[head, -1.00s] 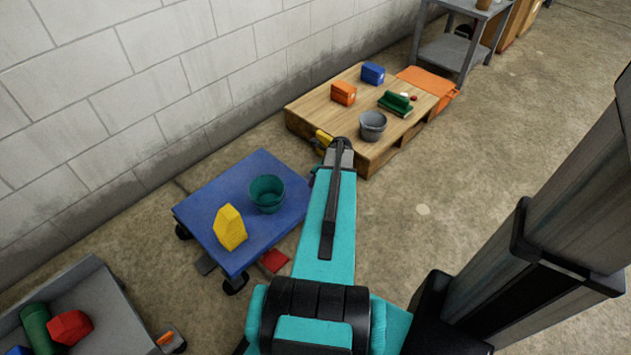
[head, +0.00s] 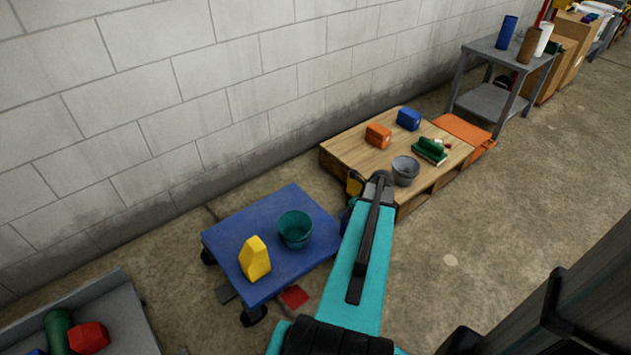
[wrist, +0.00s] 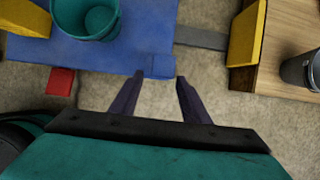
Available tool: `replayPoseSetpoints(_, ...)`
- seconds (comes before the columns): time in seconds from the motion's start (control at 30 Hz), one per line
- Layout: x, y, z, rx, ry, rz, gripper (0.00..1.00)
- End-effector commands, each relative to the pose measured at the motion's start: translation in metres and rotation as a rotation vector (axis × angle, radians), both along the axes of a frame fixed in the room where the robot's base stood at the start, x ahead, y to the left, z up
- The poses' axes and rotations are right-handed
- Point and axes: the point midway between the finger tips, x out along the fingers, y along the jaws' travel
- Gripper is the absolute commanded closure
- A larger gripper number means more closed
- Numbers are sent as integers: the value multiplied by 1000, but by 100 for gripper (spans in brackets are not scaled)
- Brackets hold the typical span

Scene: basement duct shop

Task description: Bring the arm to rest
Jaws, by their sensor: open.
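My teal arm reaches forward in the head view, between a blue wheeled cart and a wooden pallet. My gripper (wrist: 160,92) shows in the wrist view with its two dark fingers apart and nothing between them. It hangs over the near edge of the blue cart (wrist: 115,65) and the bare concrete floor. In the head view the fingers are mostly hidden behind the arm's end.
The blue cart (head: 222,232) carries a teal bucket (head: 295,229) and a yellow block (head: 254,259). The pallet (head: 350,150) holds a grey bucket (head: 405,170), an orange box (head: 378,136) and a blue box (head: 408,119). Open floor lies right of the arm.

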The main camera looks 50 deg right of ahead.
Motion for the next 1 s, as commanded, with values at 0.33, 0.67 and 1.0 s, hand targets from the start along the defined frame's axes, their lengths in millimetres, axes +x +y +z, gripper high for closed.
replayPoseSetpoints(0.33,14,18,-2,-4,17,81,58)
replayPoseSetpoints(0.67,65,104,-12,-32,90,487,58)
replayPoseSetpoints(1.0,97,202,-22,-58,149,952,58)
